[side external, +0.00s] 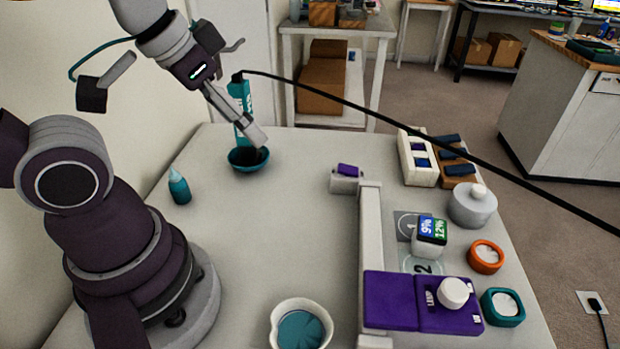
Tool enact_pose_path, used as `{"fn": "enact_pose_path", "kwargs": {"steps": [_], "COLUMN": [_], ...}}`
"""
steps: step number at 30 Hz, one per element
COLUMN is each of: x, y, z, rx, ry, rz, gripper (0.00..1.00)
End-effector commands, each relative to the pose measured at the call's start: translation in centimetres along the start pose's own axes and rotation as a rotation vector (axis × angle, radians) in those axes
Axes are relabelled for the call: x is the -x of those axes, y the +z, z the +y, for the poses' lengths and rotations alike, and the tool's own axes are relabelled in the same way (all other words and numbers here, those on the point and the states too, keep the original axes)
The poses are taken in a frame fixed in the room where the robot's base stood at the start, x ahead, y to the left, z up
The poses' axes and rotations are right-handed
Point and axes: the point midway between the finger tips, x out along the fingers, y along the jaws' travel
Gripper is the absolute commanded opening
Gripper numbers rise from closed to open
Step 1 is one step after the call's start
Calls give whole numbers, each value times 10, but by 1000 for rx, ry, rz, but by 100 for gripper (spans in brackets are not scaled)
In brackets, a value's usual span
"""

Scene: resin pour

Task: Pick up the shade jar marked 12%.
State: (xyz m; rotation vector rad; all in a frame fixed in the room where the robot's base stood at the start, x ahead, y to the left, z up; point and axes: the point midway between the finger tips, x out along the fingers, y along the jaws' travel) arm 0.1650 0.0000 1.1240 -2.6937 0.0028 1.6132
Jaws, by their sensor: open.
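The green 12% label (439,229) is on the right of a small white-sided block, beside a blue 9% label (427,227). I cannot tell whether these are two jars side by side or one piece. They stand on the right part of the table, between the marks 1 and 2. My gripper (257,140) is far to the left and back, over a small teal bowl (240,164) and in front of a teal upright holder (240,97) with a black cable. My gripper is open, with nothing seen in it.
A grey rail (370,250) and a purple lamp unit (415,302) with a white knob stand left of and before the labels. A grey lidded pot (473,205), orange dish (486,257) and teal dish (502,307) crowd the right. The table (290,225) is clear mid-left.

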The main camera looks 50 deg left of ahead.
Motion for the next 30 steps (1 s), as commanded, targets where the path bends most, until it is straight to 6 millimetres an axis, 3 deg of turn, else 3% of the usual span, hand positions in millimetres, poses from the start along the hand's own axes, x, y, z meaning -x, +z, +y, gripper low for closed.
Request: {"fn": "enact_pose_path", "kwargs": {"steps": [14, 18, 27, 30], "x": [0, 0, 0, -7], "y": [0, 0, -1, -15], "z": [0, 0, 0, 4], "rx": [2, 2, -5, -88], "ry": [-1, -1, -1, -4], "rz": [0, 0, -2, -20], "gripper": [61, 78, 78, 78]}}
